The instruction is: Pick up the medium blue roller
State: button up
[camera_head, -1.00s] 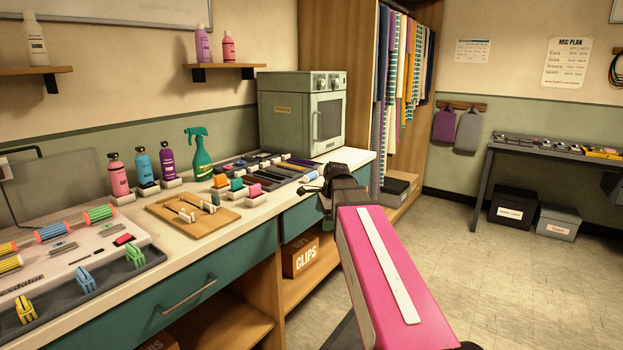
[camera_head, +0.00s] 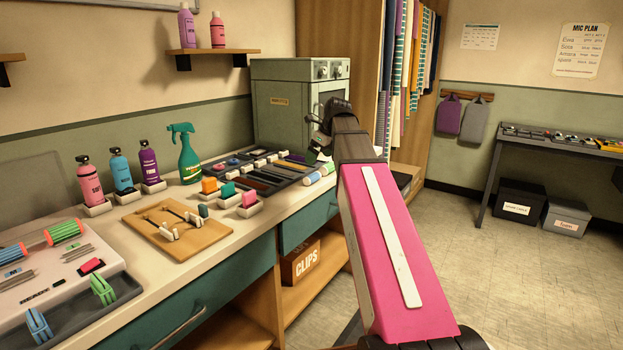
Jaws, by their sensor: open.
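A blue roller (camera_head: 12,254) with a red end lies at the far left of the counter, cut by the picture's edge. A green roller (camera_head: 62,231) with pink ends lies beside it. I cannot tell from the picture which blue one is the medium size. My gripper (camera_head: 318,148) is above the counter's right end, near the pale blue roller and in front of the grey cabinet. It is open; its fingers are small and partly hidden by my arm.
Several bottles (camera_head: 122,173) and a green spray bottle (camera_head: 186,155) stand along the back of the counter. A wooden board (camera_head: 175,228) with clips and small coloured blocks (camera_head: 249,199) lie in the middle. The grey cabinet (camera_head: 285,100) stands behind my gripper.

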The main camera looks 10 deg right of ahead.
aim_at(312, 175)
jog(key=shift+x, duration=4.65)
jog(key=shift+d, duration=0.15)
jog(key=c, duration=0.8)
